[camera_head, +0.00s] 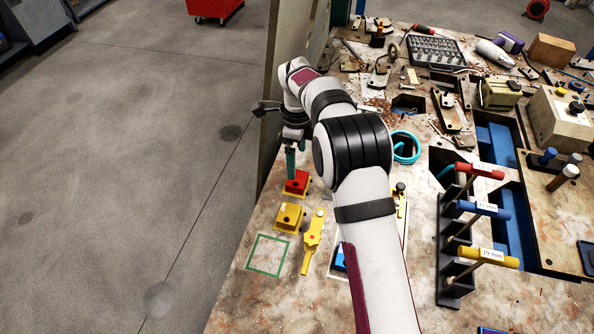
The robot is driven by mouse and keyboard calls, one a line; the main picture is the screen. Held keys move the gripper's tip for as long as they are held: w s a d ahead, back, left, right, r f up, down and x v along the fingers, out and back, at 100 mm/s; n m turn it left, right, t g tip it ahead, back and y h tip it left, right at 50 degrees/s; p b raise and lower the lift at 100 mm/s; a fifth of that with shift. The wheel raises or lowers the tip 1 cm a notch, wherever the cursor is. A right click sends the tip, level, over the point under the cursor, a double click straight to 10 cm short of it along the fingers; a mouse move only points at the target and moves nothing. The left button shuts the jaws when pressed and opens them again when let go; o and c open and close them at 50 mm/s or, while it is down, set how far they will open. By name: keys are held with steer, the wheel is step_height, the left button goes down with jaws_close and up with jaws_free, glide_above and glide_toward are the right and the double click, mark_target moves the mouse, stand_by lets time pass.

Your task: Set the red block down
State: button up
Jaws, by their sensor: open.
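The red block (297,183) sits on the worn table at its left side, on what looks like a small yellow base. My gripper (291,165) points down right above the block, its teal fingers at or just over the block's top. The fingers are open; I cannot tell whether they touch the block. My arm covers part of the table to the right of it.
A yellow block (289,215) stands just in front of the red one, beside a yellow tool (312,240). A green square outline (267,255) on the table is empty. A blue block (339,259) is partly behind my arm. A black rack (452,245) holds coloured-handled tools at right.

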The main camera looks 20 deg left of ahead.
steer(key=s+d+r+n, duration=0.6)
steer(key=s+d+r, duration=0.75)
steer(key=r, duration=0.25)
steer(key=s+d+f+n+y, duration=0.1)
steer(key=s+d+n, duration=0.2)
steer(key=s, duration=0.7)
steer(key=s+d+f+n, duration=0.2)
steer(key=s+d+n, duration=0.1)
steer(key=s, duration=0.7)
steer(key=shift+d+f+y, duration=0.2)
steer(key=shift+d+y, duration=0.2)
steer(key=shift+d, duration=0.4)
